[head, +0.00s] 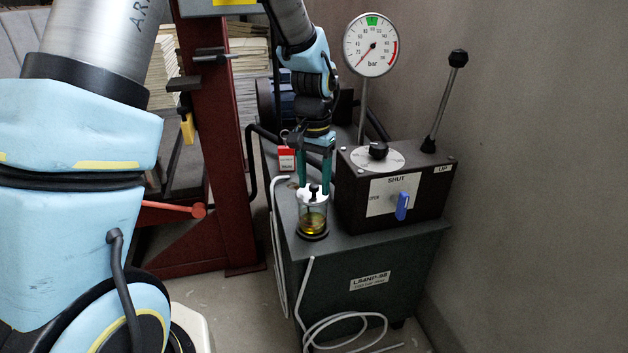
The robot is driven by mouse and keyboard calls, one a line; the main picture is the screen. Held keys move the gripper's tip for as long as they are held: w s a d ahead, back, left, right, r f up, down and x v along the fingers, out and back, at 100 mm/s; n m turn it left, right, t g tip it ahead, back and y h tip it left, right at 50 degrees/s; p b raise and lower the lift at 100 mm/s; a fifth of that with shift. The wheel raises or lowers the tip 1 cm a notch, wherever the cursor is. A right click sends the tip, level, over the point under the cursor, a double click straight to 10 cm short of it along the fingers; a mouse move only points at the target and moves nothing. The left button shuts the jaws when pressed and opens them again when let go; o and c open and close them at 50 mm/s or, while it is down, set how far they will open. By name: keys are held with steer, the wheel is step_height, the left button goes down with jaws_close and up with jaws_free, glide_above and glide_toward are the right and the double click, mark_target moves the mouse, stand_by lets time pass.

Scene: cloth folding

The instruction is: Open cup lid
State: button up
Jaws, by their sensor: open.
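A clear cup (314,222) with yellow liquid inside stands upright on the dark green cabinet, on a black base. A white lid (313,198) with a dark knob (313,190) sits on top of it. My gripper (314,186) points straight down from above, with its teal fingers apart on either side of the knob. The fingertips are at about the height of the lid; I cannot tell whether they touch it. The gripper is open and holds nothing.
A black control box (395,190) with a blue switch and a tall lever (445,100) stands close right of the cup. A pressure gauge (370,45) rises behind. White hose (345,322) lies in front of the cabinet (375,265).

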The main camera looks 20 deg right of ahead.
jaws_close()
stand_by(0.4)
stand_by(0.9)
